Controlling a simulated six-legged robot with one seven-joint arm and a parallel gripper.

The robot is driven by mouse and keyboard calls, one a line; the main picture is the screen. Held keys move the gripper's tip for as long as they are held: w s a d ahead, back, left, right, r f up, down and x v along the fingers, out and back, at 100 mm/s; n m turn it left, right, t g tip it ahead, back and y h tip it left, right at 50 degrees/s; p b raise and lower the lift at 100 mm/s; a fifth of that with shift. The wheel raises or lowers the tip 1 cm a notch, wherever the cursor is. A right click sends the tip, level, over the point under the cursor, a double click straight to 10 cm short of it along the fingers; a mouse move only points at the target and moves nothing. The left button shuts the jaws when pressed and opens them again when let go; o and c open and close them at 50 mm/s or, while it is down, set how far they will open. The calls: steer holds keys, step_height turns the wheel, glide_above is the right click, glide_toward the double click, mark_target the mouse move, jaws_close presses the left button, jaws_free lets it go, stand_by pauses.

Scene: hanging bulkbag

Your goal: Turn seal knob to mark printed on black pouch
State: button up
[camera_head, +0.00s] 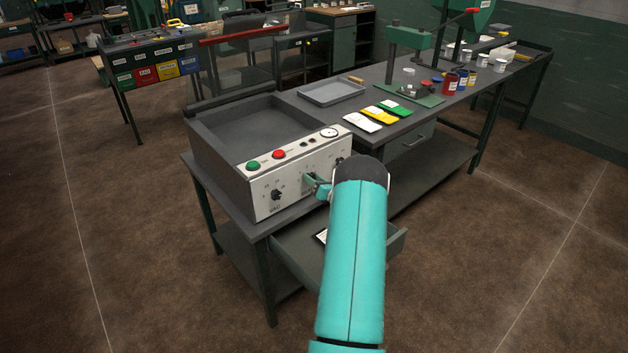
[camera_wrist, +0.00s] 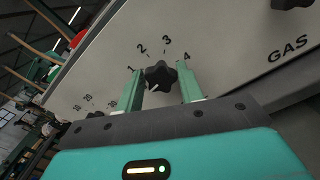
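A black lobed knob (camera_wrist: 160,75) sits on the pale control panel in the wrist view, with the numbers 1 to 4 arced above it. A small white mark on it points to the lower left. My gripper (camera_wrist: 162,80) has one green finger on each side of this middle knob, closed to about its width. The knob's printed name is hidden behind my gripper. In the head view, my gripper (camera_head: 314,183) is at the middle of the panel. A dark-edged item with a white face (camera_head: 322,236) lies in the open drawer, mostly hidden by my arm; its print is unreadable.
The panel (camera_head: 258,208) also carries a left knob (camera_head: 277,195), a GAS knob (camera_wrist: 292,3), a green button (camera_head: 253,166), a red button (camera_head: 279,154) and a gauge (camera_head: 329,132). The open drawer (camera_head: 285,250) juts out below. White, yellow and green pouches (camera_head: 380,115) lie on the bench.

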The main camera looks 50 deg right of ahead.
steer(key=c, duration=0.5)
steer(key=shift+m, duration=0.4)
steer(key=n, duration=3.3)
steer(key=shift+a+f, duration=0.1)
steer(key=shift+f, duration=0.1)
stand_by(0.4)
